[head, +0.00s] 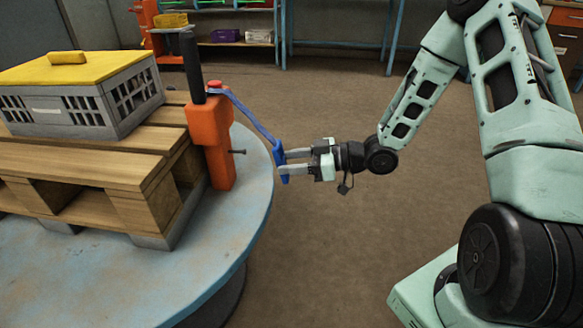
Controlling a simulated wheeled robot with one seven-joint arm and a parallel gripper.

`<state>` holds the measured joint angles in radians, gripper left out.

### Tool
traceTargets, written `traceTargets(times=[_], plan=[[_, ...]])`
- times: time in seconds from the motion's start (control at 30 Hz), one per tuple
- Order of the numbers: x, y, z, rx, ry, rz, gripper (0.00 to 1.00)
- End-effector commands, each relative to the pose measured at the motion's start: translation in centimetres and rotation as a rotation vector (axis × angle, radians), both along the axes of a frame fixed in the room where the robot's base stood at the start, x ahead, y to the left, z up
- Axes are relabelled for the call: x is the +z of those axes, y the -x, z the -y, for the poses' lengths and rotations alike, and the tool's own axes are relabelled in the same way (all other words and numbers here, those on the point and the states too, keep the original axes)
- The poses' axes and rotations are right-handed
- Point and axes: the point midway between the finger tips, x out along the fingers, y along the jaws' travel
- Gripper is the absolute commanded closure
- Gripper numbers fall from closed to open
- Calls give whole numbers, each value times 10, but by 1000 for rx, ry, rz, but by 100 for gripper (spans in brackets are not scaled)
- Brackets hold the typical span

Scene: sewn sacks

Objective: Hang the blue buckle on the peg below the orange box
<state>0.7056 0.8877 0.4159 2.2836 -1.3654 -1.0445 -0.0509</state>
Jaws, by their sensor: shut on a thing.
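The blue buckle (280,163) is held at the fingertips of my gripper (284,162), which is shut on it. A blue strap (243,114) runs from the buckle up and left to the top of the orange box (210,145). The orange box stands upright at the right end of the wooden pallet. A small dark peg (239,152) sticks out to the right from the box's right side. The buckle is to the right of the peg, apart from it in the picture. The depth between them is hard to judge.
The wooden pallet (90,163) lies on a round grey-blue table (110,285). A grey crate with a yellow lid (100,65) stands on the pallet.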

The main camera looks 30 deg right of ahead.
Motion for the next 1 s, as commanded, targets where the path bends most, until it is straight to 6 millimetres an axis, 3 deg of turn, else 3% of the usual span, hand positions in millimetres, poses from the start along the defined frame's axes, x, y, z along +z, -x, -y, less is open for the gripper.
traceTargets(times=[1.0], plan=[[-5,-31,-43,2,-2,3,84]])
